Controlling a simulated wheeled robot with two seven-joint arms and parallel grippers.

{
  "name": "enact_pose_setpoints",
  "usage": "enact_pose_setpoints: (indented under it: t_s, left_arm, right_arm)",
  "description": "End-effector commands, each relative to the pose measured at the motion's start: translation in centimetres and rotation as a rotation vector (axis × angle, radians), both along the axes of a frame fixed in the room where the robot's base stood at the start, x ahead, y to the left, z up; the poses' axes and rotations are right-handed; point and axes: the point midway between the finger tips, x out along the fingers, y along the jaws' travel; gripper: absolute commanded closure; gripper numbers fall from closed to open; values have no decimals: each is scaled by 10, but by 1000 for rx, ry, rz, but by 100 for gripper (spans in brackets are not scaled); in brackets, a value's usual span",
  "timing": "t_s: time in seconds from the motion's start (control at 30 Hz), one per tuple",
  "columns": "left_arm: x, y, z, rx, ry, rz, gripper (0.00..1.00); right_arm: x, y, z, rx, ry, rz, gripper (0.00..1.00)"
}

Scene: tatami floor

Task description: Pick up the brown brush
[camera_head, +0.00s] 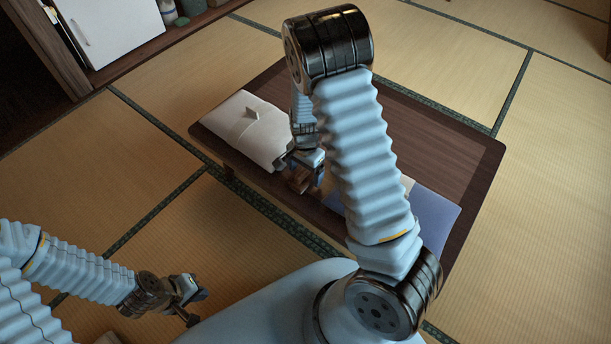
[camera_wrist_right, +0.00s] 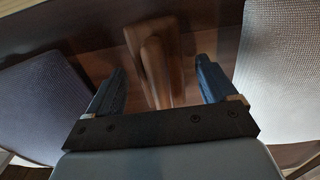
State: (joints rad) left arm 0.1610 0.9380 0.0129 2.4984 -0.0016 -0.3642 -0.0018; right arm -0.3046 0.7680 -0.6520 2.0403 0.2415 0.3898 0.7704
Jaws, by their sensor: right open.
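The brown brush (camera_wrist_right: 156,62) lies on the dark wooden table (camera_head: 432,132). It shows in the right wrist view as a brown, elongated shape between the two fingers of my right gripper (camera_wrist_right: 163,88). That gripper is open, with a gap on each side of the brush. In the head view my right gripper (camera_head: 304,176) is low at the table's near edge, and a small brown patch there may be the brush, mostly hidden. My left gripper (camera_head: 194,304) is away from the table at lower left, apparently open and empty.
A pale folded cloth (camera_head: 240,127) lies left of my right gripper, close to it. A blue-violet flat item (camera_head: 433,212) lies to the right, partly behind my right arm. The table's far right is bare. Tatami floor surrounds it; a white cabinet (camera_head: 108,25) stands at upper left.

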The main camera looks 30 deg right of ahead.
Motion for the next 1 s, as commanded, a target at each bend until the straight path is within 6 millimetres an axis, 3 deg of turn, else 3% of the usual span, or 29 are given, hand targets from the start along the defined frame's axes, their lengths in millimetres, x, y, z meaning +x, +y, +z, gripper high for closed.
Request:
enact_pose_setpoints:
  t_s: [0.13,0.53,0.83,1.0]
  left_arm:
    - [0,0,1,0,0,0,100]
    - [0,0,1,0,0,0,100]
    - [0,0,1,0,0,-1,100]
    - [-1,-1,5,-2,1,-3,100]
  right_arm:
    - [0,0,1,0,-1,1,16]
    - [0,0,1,0,-1,1,78]
    - [1,0,4,0,-2,1,79]
    - [1,1,21,0,-3,2,79]
